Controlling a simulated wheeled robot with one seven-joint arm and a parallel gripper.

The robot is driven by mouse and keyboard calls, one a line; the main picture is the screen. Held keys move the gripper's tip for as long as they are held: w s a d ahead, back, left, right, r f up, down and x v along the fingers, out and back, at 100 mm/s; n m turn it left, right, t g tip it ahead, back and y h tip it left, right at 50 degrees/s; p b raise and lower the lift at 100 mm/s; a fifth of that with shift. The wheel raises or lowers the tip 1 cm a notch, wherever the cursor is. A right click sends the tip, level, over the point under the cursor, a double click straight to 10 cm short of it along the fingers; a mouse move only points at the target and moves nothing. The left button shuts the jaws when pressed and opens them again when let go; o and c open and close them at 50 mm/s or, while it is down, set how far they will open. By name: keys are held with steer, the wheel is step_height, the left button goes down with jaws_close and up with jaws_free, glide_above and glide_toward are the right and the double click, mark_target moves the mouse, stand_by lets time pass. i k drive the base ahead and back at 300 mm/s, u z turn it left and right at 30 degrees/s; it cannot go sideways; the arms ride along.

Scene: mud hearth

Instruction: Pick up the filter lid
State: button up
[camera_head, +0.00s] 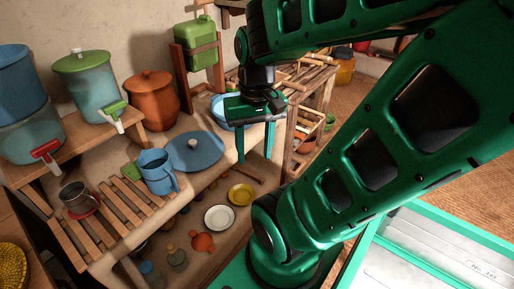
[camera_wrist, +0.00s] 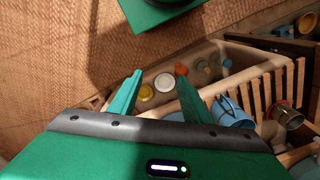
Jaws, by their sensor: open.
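A round blue lid (camera_head: 194,152) with a small grey knob lies flat on the clay counter, right of a blue jug (camera_head: 159,171). It looks like the filter lid. In the wrist view a blue patch (camera_wrist: 175,117) beside one finger may be part of it, mostly hidden. My gripper (camera_head: 254,160) is open and empty, pointing down to the right of the lid and apart from it. Its two green fingers (camera_wrist: 159,88) are spread in the wrist view. Another lid, green with a white knob (camera_head: 82,60), sits on a clear filter vessel at the left.
A blue basin (camera_head: 226,110) stands behind my gripper. A clay pot (camera_head: 152,98) and a green jerrycan (camera_head: 196,44) stand at the back. A metal cup (camera_head: 77,197) sits on the slatted rack (camera_head: 120,215). White (camera_head: 219,218) and yellow (camera_head: 241,194) plates lie below the counter.

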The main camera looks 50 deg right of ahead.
mark_target(194, 151)
steer(key=k, duration=1.15)
steer(key=z, duration=0.15)
steer(key=i, duration=1.7)
steer(key=u, duration=0.65)
